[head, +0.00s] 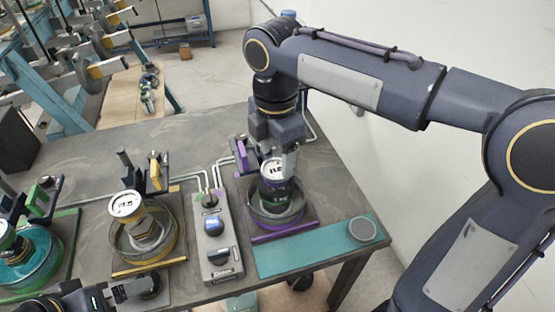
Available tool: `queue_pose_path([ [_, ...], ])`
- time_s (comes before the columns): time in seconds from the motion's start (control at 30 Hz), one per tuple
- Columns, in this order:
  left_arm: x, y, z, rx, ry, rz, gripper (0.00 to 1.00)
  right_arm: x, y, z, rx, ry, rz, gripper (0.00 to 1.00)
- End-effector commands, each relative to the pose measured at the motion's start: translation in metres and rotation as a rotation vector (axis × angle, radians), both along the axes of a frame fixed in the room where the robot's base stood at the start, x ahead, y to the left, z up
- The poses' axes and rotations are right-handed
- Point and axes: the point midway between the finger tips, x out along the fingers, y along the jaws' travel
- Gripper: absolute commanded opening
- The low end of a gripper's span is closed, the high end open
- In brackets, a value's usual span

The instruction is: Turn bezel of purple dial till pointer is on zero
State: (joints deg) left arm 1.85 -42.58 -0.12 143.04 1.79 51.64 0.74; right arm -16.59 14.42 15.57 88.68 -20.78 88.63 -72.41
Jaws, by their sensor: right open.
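The purple dial (272,167) has a white face and stands on a purple-edged base plate (285,236) with a dark round ring around its foot. Its pointer and scale are too small to read. My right gripper (287,163) points down at the dial from above and is open. Its fingers are at the dial's rim and cover part of the face; I cannot tell whether they touch the bezel. My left gripper (146,288) is low at the left, in front of the yellow dial, away from the purple one. Its jaws are not clear.
A yellow dial (125,204) and a teal-green dial (5,236) stand on similar bases to the left. A teal mat (305,252) with a round grey disc (362,229) lies front right.

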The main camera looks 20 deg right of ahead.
Motion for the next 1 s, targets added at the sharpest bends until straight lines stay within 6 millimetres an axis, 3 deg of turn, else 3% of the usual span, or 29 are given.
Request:
queue_pose_path([
  [0.2,0.000,0.000,-0.002,0.000,0.000,0.000,0.96,0.000,-0.001,-0.019,0.000,0.000,-0.003,0.62],
  [0.47,0.000,0.000,-0.002,0.000,0.000,0.000,0.96,0.000,0.000,-0.020,0.000,-0.001,-0.004,0.62],
  [0.7,0.000,0.000,-0.002,0.000,0.000,0.000,0.96,0.000,0.000,-0.020,0.002,-0.002,-0.003,0.32],
  [0.87,0.000,0.000,0.003,0.000,0.000,0.000,0.96,0.000,0.000,-0.017,0.001,-0.001,-0.042,0.30],
  [1.0,0.000,0.000,0.017,0.000,0.000,0.000,0.96,0.000,0.000,-0.015,0.000,0.001,-0.201,0.30],
])
